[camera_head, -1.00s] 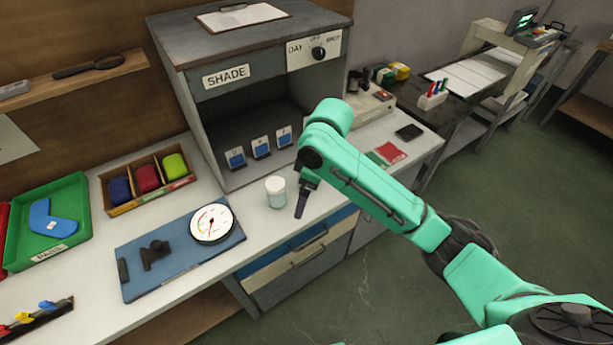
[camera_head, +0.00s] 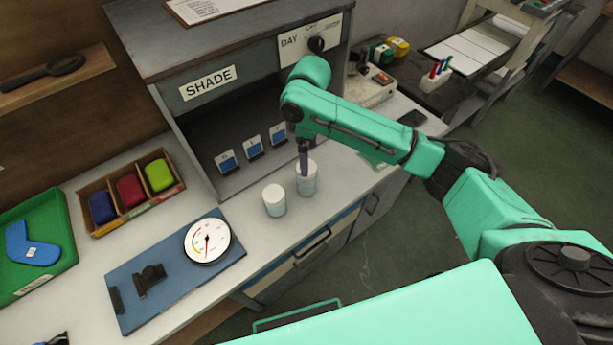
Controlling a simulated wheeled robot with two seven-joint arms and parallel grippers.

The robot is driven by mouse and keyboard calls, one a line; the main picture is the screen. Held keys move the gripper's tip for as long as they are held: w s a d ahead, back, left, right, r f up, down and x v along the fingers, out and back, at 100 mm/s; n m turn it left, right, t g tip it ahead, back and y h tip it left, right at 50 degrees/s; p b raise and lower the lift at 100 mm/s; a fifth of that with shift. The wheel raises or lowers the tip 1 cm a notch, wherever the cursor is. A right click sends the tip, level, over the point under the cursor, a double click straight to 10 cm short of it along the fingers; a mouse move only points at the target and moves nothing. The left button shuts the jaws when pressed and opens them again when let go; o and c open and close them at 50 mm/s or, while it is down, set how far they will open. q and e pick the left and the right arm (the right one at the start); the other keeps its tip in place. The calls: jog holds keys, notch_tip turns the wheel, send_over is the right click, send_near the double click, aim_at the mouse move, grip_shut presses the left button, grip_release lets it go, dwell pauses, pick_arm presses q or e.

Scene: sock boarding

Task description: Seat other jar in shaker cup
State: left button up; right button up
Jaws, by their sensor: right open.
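Two white jars stand upright near the counter's front edge, below the shade cabinet. The left jar (camera_head: 274,202) is free, with nothing touching it that I can see. The right jar (camera_head: 309,182) is just beside it, to the right. My right gripper (camera_head: 304,162) points down at the right jar and is open. A dark finger overlaps the jar's top and near side; I cannot tell whether it touches. My left gripper is not in view. I cannot make out a shaker cup for certain.
The grey shade cabinet (camera_head: 207,95) stands behind the jars, with blue-labelled cards inside. A blue mat (camera_head: 125,275) with a dial gauge (camera_head: 207,241) lies to the left. A wooden tray (camera_head: 128,190) of coloured rolls and a green tray (camera_head: 63,232) are further left.

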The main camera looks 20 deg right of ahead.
jog(key=f, duration=0.2)
jog(key=f+p, duration=0.1)
jog(key=f, duration=0.2)
jog(key=w+f+p, duration=0.1)
jog(key=f, duration=0.1)
jog(key=shift+a+f, duration=0.2)
jog(key=shift+a, duration=0.05)
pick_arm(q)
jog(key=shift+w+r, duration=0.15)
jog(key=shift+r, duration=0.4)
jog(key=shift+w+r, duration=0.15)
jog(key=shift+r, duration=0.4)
pick_arm(e)
jog(key=shift+s+f, duration=0.1)
jog(key=shift+f, duration=0.2)
jog(key=shift+f, duration=0.1)
jog(key=c, duration=1)
grip_shut()
pick_arm(q)
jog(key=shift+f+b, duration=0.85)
jog(key=shift+b, duration=0.05)
pick_arm(e)
notch_tip(320, 180, up, 20)
